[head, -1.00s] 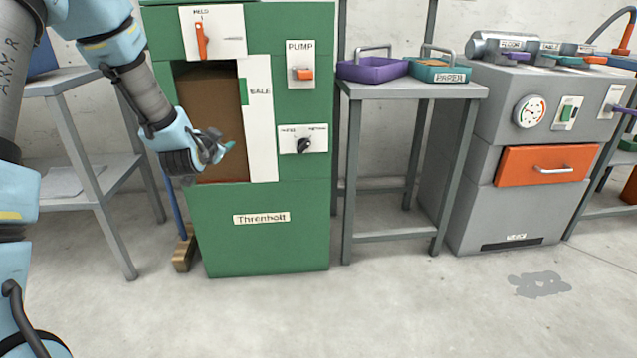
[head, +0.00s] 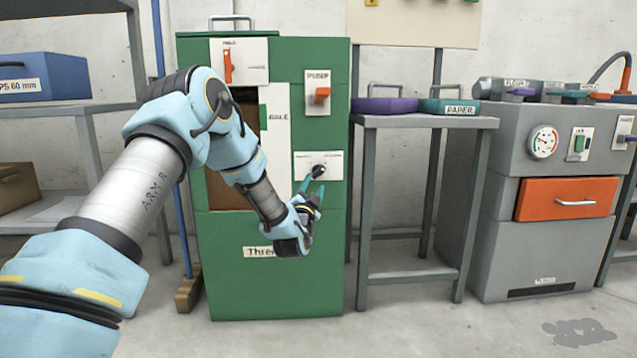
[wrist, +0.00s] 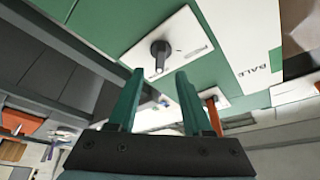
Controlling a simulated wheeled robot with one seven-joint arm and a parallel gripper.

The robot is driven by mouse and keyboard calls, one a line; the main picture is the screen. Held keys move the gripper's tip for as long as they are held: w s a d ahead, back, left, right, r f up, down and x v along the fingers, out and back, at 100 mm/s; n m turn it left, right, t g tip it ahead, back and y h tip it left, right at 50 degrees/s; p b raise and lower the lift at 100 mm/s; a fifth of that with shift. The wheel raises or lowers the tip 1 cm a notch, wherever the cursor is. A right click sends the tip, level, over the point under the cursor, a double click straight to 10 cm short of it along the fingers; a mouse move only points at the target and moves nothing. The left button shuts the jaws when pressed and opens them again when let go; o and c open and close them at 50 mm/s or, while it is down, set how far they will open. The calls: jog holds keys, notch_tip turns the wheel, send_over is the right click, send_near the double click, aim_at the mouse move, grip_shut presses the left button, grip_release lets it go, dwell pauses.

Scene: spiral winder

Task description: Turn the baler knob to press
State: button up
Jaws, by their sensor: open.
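The baler knob (head: 318,171) is a small black knob on a white plate (head: 334,160) at the right of the green baler (head: 270,285). The plate's lettering is too small to read. In the wrist view the knob (wrist: 160,54) stands ahead of my fingertips, roughly between their lines. My gripper (head: 312,190) is just below the knob in the head view, its teal fingers pointing up toward it. In the wrist view my gripper (wrist: 156,82) is open with nothing between the fingers. The fingers appear apart from the knob.
An orange pump switch (head: 321,95) sits above the knob plate, and an orange handle (head: 228,66) is at the upper left. The white bale panel (head: 276,135) is left of the plate. A grey table (head: 425,122) stands to the right with a purple tray (head: 384,105).

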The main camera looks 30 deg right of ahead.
aim_at(318, 174)
jog(key=b+x, duration=0.1)
jog(key=x, duration=0.4)
jog(key=shift+w+d+r, duration=0.1)
jog(key=shift+w+d, duration=0.05)
jog(key=shift+w, duration=0.15)
jog(key=shift+c, duration=0.2)
grip_shut()
